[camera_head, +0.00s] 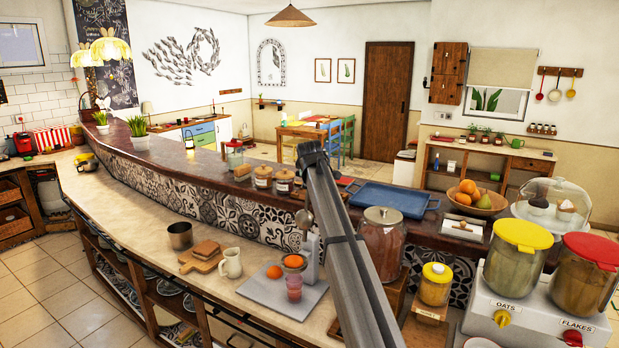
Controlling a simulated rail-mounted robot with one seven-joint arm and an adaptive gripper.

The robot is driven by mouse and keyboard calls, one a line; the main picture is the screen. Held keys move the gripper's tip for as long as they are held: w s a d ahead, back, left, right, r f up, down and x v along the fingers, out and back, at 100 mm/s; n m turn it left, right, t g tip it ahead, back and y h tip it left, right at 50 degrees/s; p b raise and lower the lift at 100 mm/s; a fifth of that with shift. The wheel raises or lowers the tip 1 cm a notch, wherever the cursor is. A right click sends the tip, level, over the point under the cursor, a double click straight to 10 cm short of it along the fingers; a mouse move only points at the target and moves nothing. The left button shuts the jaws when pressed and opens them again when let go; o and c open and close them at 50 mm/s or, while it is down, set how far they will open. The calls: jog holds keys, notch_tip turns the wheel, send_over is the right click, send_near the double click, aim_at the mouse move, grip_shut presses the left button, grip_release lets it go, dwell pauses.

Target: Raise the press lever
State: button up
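The juice press (309,258) stands on the lower counter right of centre, at the back of a grey board (262,291). Its upright grey body is partly hidden by a long grey bar in front. A small rounded end (305,219) shows above the body. I cannot tell whether it is the lever's end, nor the lever's angle. A reddish glass (294,287) with an orange-coloured top stands in front of the press. An orange (274,272) lies on the board to its left.
Left of the press are a white jug (230,263), a wooden board (201,259) with bread and a metal pot (180,236). To the right stand a large jar (382,243), a yellow-lidded jar (435,284) and cereal dispensers (513,258). The raised tiled ledge (225,208) runs behind.

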jog(key=v, duration=1.1)
jog(key=shift+s+r, duration=0.2)
jog(key=shift+s, duration=0.1)
jog(key=shift+a, duration=0.1)
